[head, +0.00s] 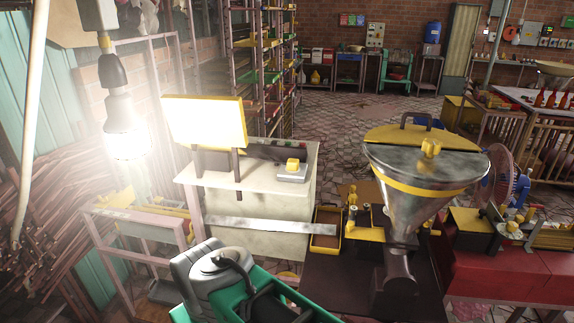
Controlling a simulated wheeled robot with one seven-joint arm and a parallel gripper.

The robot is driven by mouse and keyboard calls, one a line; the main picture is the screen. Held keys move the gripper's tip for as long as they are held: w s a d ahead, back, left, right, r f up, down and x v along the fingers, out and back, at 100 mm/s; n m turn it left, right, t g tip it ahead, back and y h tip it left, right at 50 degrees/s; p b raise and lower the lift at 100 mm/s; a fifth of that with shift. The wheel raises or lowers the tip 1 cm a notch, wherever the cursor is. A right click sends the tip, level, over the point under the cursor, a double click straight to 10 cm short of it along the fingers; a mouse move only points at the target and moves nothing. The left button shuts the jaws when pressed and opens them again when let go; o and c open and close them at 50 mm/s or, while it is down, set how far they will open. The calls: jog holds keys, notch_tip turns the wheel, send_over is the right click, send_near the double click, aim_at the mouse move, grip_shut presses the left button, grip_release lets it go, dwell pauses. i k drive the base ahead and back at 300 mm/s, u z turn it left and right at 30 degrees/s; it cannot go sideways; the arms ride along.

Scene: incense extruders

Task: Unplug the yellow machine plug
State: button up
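A metal funnel-shaped machine with a yellow lid (408,137) and a yellow band stands right of centre on a dark base. A small yellow piece (292,164) sits on a flat grey block (291,175) on top of a cream cabinet (265,225). I cannot tell whether this yellow piece is the plug. No cord or prongs can be made out there. A grey and green body with a black curved part shows at the bottom; I cannot tell whether it is my arm. No gripper fingers show in the head view.
A lit bulb (126,137) hangs at the left. A yellow-framed panel (205,121) stands on the cabinet. A blue-red fan (502,182) and a red bench (500,270) are at the right.

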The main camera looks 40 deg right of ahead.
aim_at(292, 164)
jog(key=i, duration=0.5)
jog(key=z, duration=0.9)
